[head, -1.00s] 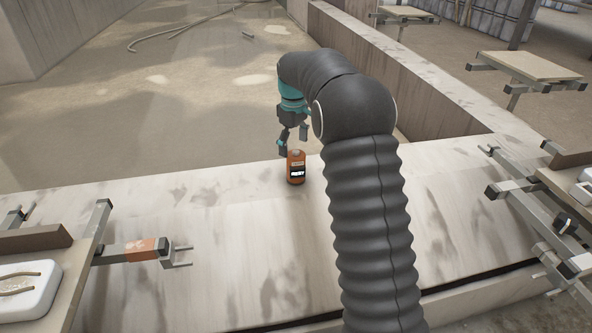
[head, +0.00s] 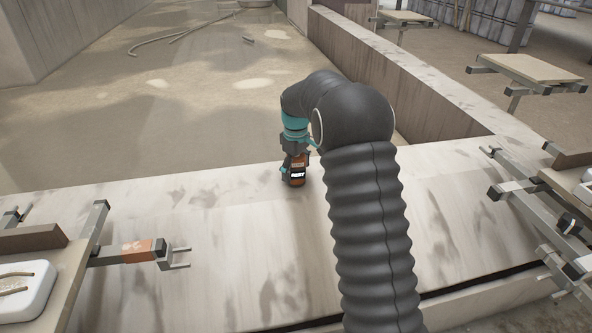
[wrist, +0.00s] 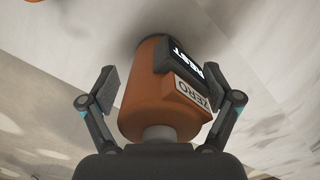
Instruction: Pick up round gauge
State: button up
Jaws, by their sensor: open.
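The round gauge is an orange cylinder (head: 297,172) with a dark display and a pale label. It stands upright on the stone ledge in the head view. In the wrist view the gauge (wrist: 153,88) fills the middle, with its display, a "ZERO" label and a grey neck towards my gripper. My gripper (head: 294,168) is lowered over it from above. In the wrist view the two fingers of my gripper (wrist: 160,100) stand open on either side of the gauge, with gaps visible at both sides. The gauge's underside is hidden.
The pale ledge (head: 200,240) around the gauge is bare. A metal-framed tray holder with an orange-banded arm (head: 140,250) stands at left. Another metal frame (head: 530,200) stands at right. A low wall (head: 400,80) runs behind.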

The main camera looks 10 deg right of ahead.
jog(key=c, duration=1)
jog(key=shift+r, duration=0.1)
